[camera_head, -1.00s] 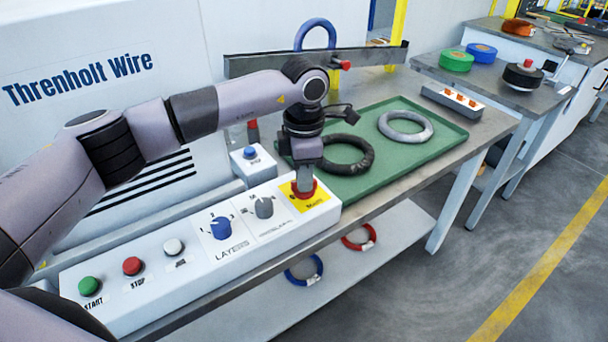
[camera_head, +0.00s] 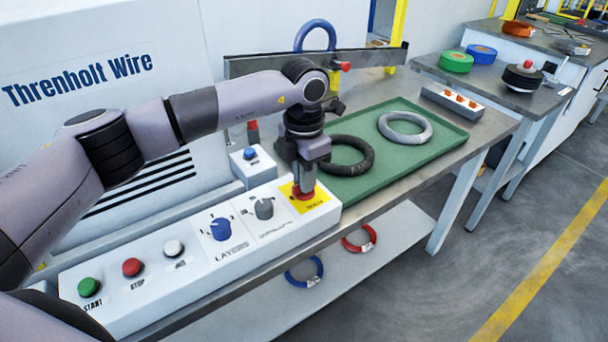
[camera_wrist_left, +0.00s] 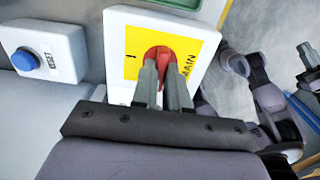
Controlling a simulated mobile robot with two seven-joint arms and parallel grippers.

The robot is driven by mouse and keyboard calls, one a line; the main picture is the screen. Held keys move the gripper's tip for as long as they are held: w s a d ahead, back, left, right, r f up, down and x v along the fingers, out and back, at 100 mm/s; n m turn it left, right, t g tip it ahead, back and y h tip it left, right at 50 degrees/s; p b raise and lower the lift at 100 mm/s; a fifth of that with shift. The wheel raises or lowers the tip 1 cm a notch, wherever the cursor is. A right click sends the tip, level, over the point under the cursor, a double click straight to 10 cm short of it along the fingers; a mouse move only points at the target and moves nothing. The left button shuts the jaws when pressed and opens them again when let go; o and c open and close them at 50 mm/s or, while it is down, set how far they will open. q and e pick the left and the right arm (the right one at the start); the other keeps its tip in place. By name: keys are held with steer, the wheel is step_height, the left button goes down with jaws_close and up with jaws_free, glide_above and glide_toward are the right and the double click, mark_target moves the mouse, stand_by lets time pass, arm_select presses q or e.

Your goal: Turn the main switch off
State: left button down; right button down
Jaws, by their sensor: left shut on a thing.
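The main switch (camera_wrist_left: 160,52) is a red rotary knob on a yellow plate (camera_wrist_left: 200,50) marked "MAIN" in the left wrist view. In the head view the yellow plate (camera_head: 316,204) is at the right end of the white control panel (camera_head: 150,300). My left gripper (camera_head: 303,192) points down onto the red knob and is shut on it. The fingers (camera_wrist_left: 162,90) sit on either side of the knob in the left wrist view and hide part of it.
Left along the panel are a grey knob (camera_head: 264,208), a blue knob (camera_head: 220,230) and white, red and green buttons. A blue button box (camera_head: 250,164) stands behind. A green tray (camera_head: 425,150) with a black and a grey coil lies to the right.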

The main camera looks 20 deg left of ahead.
arm_select(q)
steer(key=shift+r, duration=0.1)
steer(key=c, duration=1.1)
jaws_free()
steer(key=shift+c, duration=0.2)
step_height(320, 180, up, 7)
steer(key=shift+r, duration=0.1)
